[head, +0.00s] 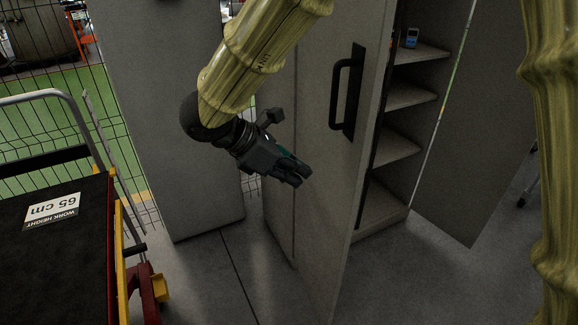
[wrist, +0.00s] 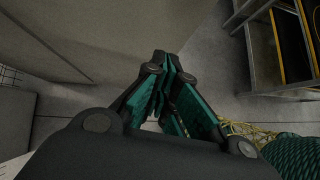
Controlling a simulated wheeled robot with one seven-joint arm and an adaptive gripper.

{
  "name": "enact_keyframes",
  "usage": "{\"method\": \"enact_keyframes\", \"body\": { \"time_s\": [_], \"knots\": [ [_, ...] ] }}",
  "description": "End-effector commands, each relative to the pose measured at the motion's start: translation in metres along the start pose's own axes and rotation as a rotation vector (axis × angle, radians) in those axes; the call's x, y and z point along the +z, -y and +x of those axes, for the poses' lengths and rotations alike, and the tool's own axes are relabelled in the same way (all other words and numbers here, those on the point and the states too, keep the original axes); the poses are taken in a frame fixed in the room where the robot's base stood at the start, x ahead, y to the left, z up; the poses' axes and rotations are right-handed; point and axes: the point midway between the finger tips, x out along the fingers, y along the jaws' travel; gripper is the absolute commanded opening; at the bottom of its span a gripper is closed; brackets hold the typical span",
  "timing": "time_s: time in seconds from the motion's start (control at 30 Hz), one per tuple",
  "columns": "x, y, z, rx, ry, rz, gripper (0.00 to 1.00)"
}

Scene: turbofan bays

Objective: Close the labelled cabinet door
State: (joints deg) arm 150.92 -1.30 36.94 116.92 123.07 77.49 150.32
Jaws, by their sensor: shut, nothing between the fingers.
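A grey cabinet stands open, with its shelves (head: 404,96) showing. Its near door (head: 325,190) stands swung out, with a long black handle (head: 347,92) on the face toward me. A second grey panel (head: 475,150), seemingly another open door, stands at the right. I can read no label on the cabinet. My gripper (head: 303,176) is shut and empty, in front of the near door's face, lower and left of the handle. I cannot tell if it touches the door. In the wrist view its fingers (wrist: 166,62) meet beside a large grey surface (wrist: 100,40).
A black-topped cart (head: 60,260) with a "65 cm work height" sign (head: 52,211) stands at the left. A grey panel (head: 170,110) and wire fence (head: 112,150) stand behind. A small blue device (head: 411,38) sits on a shelf. Bare floor (head: 420,280) shows at lower right.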

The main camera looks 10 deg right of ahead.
Motion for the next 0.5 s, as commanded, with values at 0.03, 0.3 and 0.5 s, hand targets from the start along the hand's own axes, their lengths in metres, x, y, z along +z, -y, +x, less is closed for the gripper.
{"method": "enact_keyframes", "body": {
  "time_s": [0.03, 0.3, 0.5],
  "knots": [
    [-0.001, 0.0, 0.009, -0.001, 0.0, -0.003, 0.0],
    [-0.001, 0.0, 0.053, -0.001, 0.0, -0.003, 0.0],
    [0.017, 0.0, 0.072, 0.0, -0.001, -0.001, 0.0]
  ]
}}
